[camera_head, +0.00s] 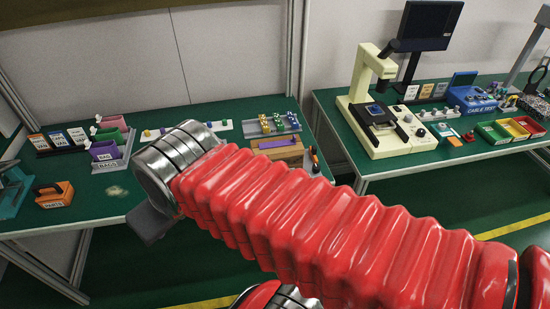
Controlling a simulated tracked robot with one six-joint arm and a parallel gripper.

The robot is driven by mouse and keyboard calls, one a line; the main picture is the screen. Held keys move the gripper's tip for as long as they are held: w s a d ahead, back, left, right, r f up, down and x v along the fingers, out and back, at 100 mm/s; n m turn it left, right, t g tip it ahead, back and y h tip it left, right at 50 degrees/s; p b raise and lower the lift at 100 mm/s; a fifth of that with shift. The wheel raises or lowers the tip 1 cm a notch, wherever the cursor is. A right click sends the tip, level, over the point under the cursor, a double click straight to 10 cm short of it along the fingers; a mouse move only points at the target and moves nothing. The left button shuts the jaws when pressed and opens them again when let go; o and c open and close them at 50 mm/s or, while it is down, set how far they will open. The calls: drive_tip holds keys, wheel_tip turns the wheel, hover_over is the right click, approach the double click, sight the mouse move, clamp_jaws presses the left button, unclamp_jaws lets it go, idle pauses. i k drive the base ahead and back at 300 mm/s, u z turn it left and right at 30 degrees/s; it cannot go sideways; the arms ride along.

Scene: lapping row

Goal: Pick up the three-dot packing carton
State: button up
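I cannot make out a packing carton with three dots in this view; my arm hides part of the left bench, and small marks are hard to read. My red, ribbed arm crosses the middle of the picture and ends in a silver wrist over the left bench. A dark grey block that looks like part of my gripper (150,223) hangs below the wrist, near the bench's front edge. Its fingers cannot be made out, nor whether it holds anything.
The left green bench (85,218) bears an orange PARTS box (54,195), a BAGS bin rack (106,163), label cards (58,140) and a wooden block (280,150). The right bench (400,163) bears a cream microscope (365,80) and coloured bins (510,129). Green floor lies between.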

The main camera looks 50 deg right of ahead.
sight(294, 159)
drive_tip(key=u, duration=0.05)
drive_tip(key=i, duration=1)
drive_tip(key=z, duration=0.05)
